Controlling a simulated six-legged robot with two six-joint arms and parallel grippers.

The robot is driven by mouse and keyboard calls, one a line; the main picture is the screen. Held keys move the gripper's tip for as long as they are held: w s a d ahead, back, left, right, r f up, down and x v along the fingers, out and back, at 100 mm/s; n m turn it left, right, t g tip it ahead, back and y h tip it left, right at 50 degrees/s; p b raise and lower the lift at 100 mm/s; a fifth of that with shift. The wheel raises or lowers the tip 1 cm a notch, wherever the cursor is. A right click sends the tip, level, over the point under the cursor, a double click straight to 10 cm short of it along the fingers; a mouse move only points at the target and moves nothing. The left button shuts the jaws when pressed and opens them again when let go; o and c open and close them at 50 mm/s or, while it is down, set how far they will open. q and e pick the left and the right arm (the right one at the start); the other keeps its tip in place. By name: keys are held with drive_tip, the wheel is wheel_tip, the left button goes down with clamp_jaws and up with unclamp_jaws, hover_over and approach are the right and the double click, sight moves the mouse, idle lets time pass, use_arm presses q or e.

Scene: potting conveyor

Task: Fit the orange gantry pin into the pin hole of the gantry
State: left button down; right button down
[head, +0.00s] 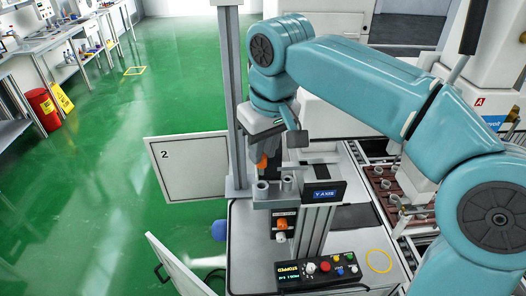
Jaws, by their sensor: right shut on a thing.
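My right gripper (269,146) points down over the gantry, with its arm coming in from the right. It is shut on the orange gantry pin (262,162), which shows as a small orange piece below the fingers. The gantry's grey top (276,201) has short upright grey cylinders on it and stands just below the pin. The pin appears to be above these cylinders, but I cannot tell whether it touches anything. I cannot make out the pin hole. My left gripper is not in view.
A "Y AXIS" display (324,193) stands right of the gantry top. An orange knob (281,224) is on the post below. A control panel (316,269) reading "STOPPED" lies in front. An open door marked 2 (187,169) stands left.

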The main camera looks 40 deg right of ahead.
drive_tip(key=shift+r, duration=0.55)
drive_tip(key=s+d+r, duration=0.1)
drive_tip(key=d+r, duration=0.1)
drive_tip(key=d, duration=0.4)
drive_tip(key=shift+s+r, duration=0.25)
drive_tip(key=shift+s, duration=0.05)
drive_tip(key=shift+a, duration=0.15)
